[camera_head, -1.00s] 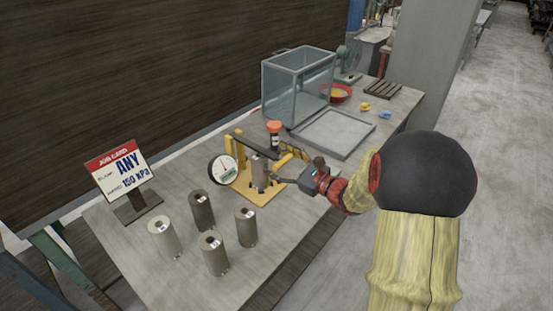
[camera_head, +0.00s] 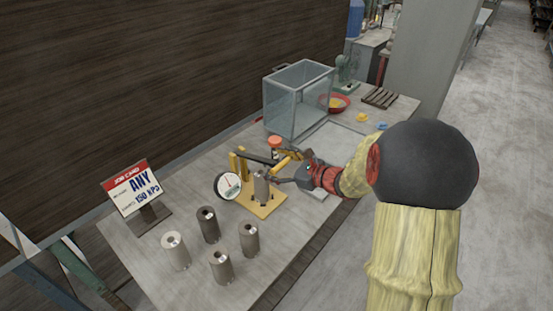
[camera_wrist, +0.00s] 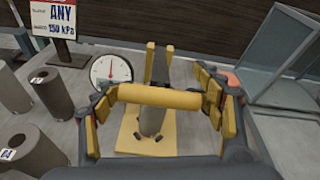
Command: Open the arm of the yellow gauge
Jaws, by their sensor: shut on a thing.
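The yellow gauge has a flat yellow base plate (camera_head: 266,208), a white round dial (camera_head: 228,186) and yellow posts at the back left. A grey cylinder (camera_head: 261,188) stands upright on the plate. The gauge's dark arm (camera_head: 256,157) reaches from the posts over the cylinder and ends in a yellow crossbar handle (camera_head: 287,160). My gripper (camera_head: 280,164) is shut on this handle. In the wrist view the handle (camera_wrist: 158,96) spans between both fingers, and the dial (camera_wrist: 110,70) is behind at the left. The handle hides part of the cylinder.
Several grey cylinders (camera_head: 208,225) stand on the front of the table, with a job card (camera_head: 132,188) reading ANY, 150 kPa at left. A glass box (camera_head: 298,98) and an orange-topped bottle (camera_head: 274,141) stand behind.

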